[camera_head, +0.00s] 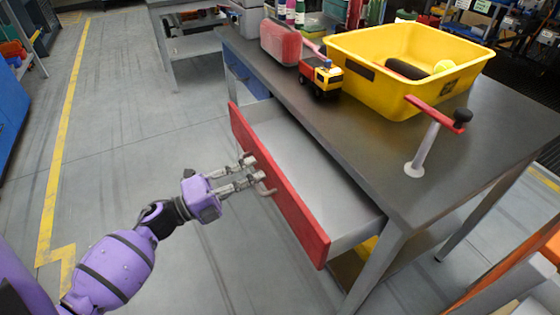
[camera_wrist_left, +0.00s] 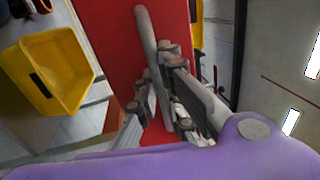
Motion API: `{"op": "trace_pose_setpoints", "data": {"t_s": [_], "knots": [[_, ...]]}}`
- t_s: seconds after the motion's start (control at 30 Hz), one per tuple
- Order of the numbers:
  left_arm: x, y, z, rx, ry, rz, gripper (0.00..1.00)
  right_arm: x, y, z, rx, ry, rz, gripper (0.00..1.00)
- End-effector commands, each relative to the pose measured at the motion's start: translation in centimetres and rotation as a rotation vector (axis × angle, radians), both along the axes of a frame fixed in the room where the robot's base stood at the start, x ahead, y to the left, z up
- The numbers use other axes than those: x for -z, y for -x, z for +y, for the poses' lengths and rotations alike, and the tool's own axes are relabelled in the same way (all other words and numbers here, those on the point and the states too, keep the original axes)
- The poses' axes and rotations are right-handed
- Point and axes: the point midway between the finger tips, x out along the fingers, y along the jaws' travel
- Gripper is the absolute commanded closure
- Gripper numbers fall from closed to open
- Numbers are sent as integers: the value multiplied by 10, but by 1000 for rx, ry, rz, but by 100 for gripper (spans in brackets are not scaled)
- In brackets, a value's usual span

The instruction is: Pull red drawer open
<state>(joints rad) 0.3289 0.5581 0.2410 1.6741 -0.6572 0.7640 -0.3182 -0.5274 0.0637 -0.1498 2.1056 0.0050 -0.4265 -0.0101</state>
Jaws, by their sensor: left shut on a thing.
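The red drawer front (camera_head: 290,207) stands out from the side of the dark-topped table, and the grey inside of the drawer shows behind it. The drawer is open and looks empty. My left gripper (camera_head: 250,172) is at the middle of the red front, shut on the drawer's grey handle (camera_head: 265,188). In the left wrist view, the handle (camera_wrist_left: 146,40) runs between the fingers in front of the red panel (camera_wrist_left: 107,30). My right gripper is in neither view.
On the table (camera_head: 370,145) are a yellow bin (camera_head: 375,95) with a dark item and a yellow ball, a toy truck (camera_head: 320,77), a red case (camera_head: 281,42) and a lever (camera_head: 425,140) on a post. The floor left of the drawer is clear.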

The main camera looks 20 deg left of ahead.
Motion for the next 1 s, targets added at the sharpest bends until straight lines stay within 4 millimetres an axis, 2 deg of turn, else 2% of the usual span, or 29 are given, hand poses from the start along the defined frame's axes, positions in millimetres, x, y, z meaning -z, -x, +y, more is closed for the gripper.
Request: {"op": "trace_pose_setpoints", "data": {"t_s": [0.03,0.2,0.4,0.6,0.9,0.93,1.0], "knots": [[1,13,10,-3,-3,4,100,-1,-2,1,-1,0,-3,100],[1,44,34,-1,-2,3,100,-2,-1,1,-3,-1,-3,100],[1,66,51,-1,-1,2,100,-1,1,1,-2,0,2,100],[1,73,58,-1,0,1,100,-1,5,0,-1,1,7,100],[1,73,58,-1,0,1,100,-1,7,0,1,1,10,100],[1,73,58,-1,0,1,91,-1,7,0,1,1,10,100],[1,73,58,-1,0,1,83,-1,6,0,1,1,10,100]]}}
